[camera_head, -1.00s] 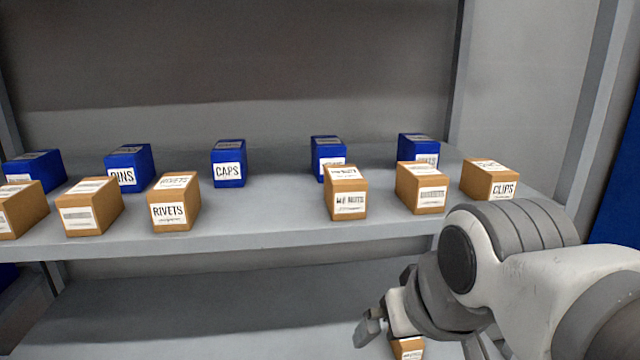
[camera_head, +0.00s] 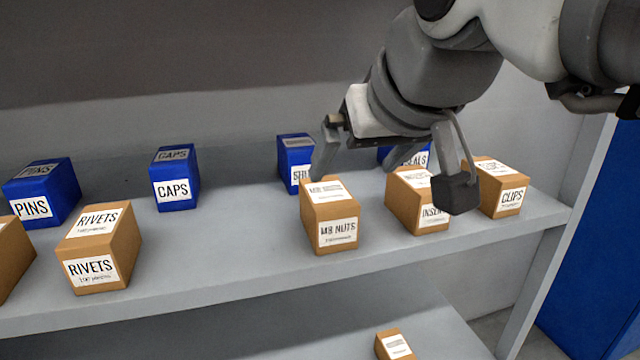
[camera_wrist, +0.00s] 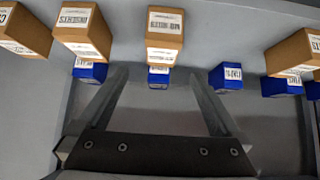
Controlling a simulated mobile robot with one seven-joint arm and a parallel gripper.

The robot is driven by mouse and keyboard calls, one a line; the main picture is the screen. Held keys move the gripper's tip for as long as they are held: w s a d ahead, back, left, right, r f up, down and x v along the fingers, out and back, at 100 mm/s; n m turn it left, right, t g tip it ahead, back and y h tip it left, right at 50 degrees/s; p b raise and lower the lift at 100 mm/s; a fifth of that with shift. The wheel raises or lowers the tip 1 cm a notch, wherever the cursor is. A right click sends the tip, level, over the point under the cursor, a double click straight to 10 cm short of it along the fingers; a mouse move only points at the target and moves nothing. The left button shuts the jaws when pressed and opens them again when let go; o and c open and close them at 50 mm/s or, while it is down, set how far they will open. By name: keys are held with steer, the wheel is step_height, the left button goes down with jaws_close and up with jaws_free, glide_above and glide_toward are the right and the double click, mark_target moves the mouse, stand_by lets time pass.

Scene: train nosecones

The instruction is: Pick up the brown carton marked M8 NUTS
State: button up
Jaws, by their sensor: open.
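The brown carton marked M8 NUTS (camera_head: 331,214) stands upright near the shelf's front edge, its top and front labels facing me. In the wrist view, the same carton (camera_wrist: 165,50) appears upside down at the top, beyond my fingertips and between their lines. My gripper (camera_head: 388,178) is open and empty above the shelf. In the head view one finger ends just behind the carton's top, and the other overlaps the INSERTS carton (camera_head: 408,205). I cannot tell whether they touch. In the wrist view my gripper (camera_wrist: 161,80) shows its two fingers spread wide.
Brown RIVETS (camera_head: 127,245) and CLIPS (camera_head: 486,200) cartons stand left and right along the front. Blue boxes stand behind, including CAPS (camera_head: 175,162) and PINS (camera_head: 62,195). Free shelf (camera_head: 220,235) lies left of M8 NUTS. Another carton (camera_head: 380,345) sits on the lower shelf.

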mark_target(332, 195)
steer(key=x, duration=1.1)
steer(key=shift+w, duration=0.2)
steer(key=shift+a+x, duration=0.1)
steer(key=shift+x, duration=1.4)
steer(key=shift+a+x, duration=0.15)
steer(key=shift+x, duration=1.35)
steer(key=shift+r, duration=0.1)
steer(key=shift+r, duration=0.1)
jaws_close()
